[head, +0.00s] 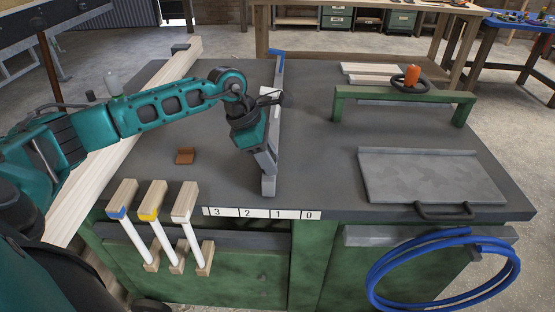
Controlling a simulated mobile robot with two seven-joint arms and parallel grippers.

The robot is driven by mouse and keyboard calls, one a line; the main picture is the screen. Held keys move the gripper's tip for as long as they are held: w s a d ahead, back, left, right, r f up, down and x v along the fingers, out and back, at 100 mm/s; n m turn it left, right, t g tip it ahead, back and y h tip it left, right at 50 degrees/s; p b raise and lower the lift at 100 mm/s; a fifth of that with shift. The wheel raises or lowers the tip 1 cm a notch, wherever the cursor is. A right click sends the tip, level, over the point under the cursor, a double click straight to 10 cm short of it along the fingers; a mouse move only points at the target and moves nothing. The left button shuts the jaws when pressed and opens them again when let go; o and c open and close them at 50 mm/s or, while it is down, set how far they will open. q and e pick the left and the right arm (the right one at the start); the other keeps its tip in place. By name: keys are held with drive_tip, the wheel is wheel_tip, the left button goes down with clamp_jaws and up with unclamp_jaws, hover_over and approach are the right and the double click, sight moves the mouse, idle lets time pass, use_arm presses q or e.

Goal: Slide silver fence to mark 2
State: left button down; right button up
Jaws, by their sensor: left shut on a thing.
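The silver fence (268,187) is a long narrow bar lying front to back across the dark bench top, with a blue piece (276,52) at its far end. The number strip (262,213) on the front edge reads 3, 2, 1, 0 from left to right. The fence's front end stands between 2 and 1, closer to 1. My left gripper (266,160) points down and is shut on the fence near its front end. The gripper and wrist hide part of the fence. My right gripper is not in view.
Three clamps (184,201) hang at the front left edge, and a small brown block (186,156) lies behind them. A long timber beam (110,150) runs along the left. A green frame (405,93) and a grey plate (432,175) occupy the right. The bench is clear beside the fence.

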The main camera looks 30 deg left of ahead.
use_arm(q)
drive_tip(key=s+a, duration=0.2)
drive_tip(key=a, duration=0.2)
drive_tip(key=shift+s+a+b, duration=0.2)
drive_tip(key=shift+s+b, duration=0.1)
drive_tip(key=shift+s, duration=0.1)
drive_tip(key=c, duration=0.8)
unclamp_jaws()
drive_tip(key=shift+r, duration=0.1)
drive_tip(key=v, duration=1.2)
drive_tip(key=shift+r+p, duration=0.35)
drive_tip(key=shift+r, duration=0.05)
